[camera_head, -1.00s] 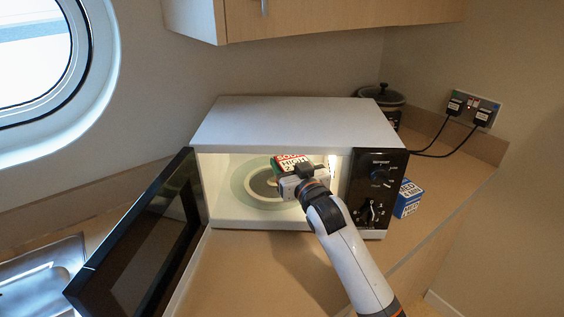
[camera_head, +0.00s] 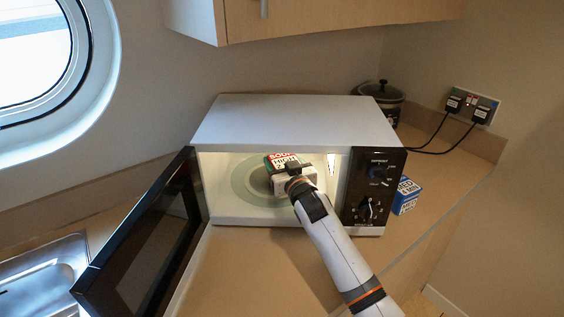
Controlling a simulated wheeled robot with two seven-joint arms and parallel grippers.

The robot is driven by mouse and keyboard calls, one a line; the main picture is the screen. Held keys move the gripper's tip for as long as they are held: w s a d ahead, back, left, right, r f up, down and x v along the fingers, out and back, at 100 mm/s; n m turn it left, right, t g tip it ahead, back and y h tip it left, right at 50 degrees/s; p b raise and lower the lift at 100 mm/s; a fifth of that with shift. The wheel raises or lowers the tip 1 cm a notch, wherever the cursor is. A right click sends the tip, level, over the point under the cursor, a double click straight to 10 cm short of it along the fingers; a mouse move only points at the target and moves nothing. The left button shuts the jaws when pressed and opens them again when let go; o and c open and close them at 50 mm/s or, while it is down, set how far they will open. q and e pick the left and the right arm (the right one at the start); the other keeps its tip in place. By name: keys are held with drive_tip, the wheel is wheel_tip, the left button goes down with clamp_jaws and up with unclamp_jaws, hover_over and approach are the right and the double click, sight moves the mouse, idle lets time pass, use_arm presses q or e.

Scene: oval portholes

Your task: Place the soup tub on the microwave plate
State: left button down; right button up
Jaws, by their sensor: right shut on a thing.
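The soup tub (camera_head: 283,159), with a red, white and green label, is inside the lit microwave (camera_head: 292,121). My right gripper (camera_head: 288,171) reaches in through the open front and is shut on the tub. The tub is over the back right part of the round microwave plate (camera_head: 240,186). The gripper hides the tub's lower part, so I cannot tell whether it touches the plate. The black microwave door (camera_head: 150,250) stands wide open to the left. My left gripper is not in view.
A blue and white box (camera_head: 406,196) stands on the counter right of the microwave. A dark lidded pot (camera_head: 383,97) is behind it. Plugs and cables (camera_head: 468,106) are on the right wall. A metal sink (camera_head: 40,280) is at lower left. A cupboard (camera_head: 330,15) hangs above.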

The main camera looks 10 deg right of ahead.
drive_tip(key=o, duration=1.2)
drive_tip(key=shift+f, duration=0.1)
drive_tip(key=shift+r, duration=0.2)
drive_tip(key=shift+s+f, duration=0.1)
drive_tip(key=shift+s, duration=0.15)
drive_tip(key=s, duration=0.3)
drive_tip(key=s+d, duration=0.1)
drive_tip(key=s, duration=0.3)
drive_tip(key=s+b, duration=0.1)
drive_tip(key=s, duration=0.3)
drive_tip(key=shift+s+d, duration=0.25)
